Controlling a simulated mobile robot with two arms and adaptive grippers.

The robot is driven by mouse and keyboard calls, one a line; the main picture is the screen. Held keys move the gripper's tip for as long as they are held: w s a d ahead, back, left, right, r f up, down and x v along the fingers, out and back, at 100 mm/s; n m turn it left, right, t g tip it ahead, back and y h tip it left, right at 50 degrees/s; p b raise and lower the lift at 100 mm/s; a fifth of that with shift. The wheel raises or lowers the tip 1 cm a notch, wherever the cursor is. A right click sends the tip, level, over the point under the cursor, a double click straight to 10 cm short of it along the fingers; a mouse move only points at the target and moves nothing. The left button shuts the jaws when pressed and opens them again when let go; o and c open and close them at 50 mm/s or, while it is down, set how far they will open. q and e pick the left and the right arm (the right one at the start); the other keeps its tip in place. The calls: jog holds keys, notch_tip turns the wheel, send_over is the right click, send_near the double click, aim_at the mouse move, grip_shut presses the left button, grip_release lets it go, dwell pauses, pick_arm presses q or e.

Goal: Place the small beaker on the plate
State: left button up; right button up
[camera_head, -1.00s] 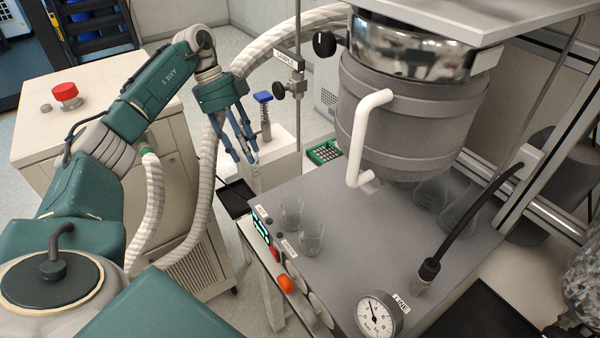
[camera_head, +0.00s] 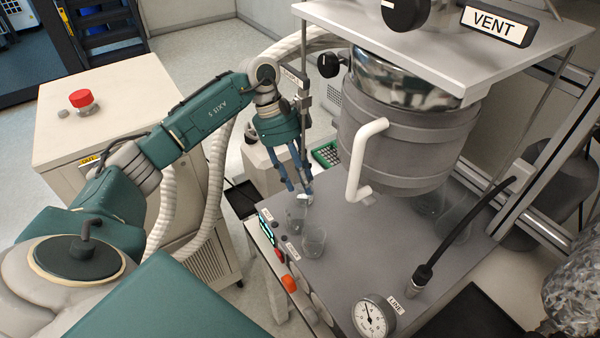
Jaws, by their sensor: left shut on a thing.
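Two clear glass beakers stand near the left front edge of the grey bench top (camera_head: 345,270). The farther beaker (camera_head: 297,217) is at my left gripper (camera_head: 300,192), whose blue fingers point down and are shut on its rim. The nearer beaker (camera_head: 313,241) stands free, just to the right and closer to me. The glass is faint, so I cannot tell whether the held beaker touches the bench. I cannot make out with certainty which surface is the plate. My right gripper is not in view.
A grey reactor vessel (camera_head: 400,140) with a white handle (camera_head: 362,160) hangs right of the gripper. A black hose (camera_head: 465,225) and a pressure gauge (camera_head: 374,316) stand at the right front. Glass flasks (camera_head: 453,224) stand behind. The bench middle is clear.

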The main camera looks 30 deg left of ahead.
pick_arm(q)
jog(key=shift+a, duration=0.1)
jog(key=o, duration=1.3)
jog(key=shift+c, duration=0.2)
jog(key=shift+a+r, duration=0.15)
jog(key=shift+r, duration=0.1)
jog(key=b+v, duration=0.3)
jog(key=v, duration=0.8)
jog(key=shift+r, duration=0.15)
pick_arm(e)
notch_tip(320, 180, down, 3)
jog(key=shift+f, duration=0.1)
pick_arm(q)
jog(key=shift+s+a, duration=0.1)
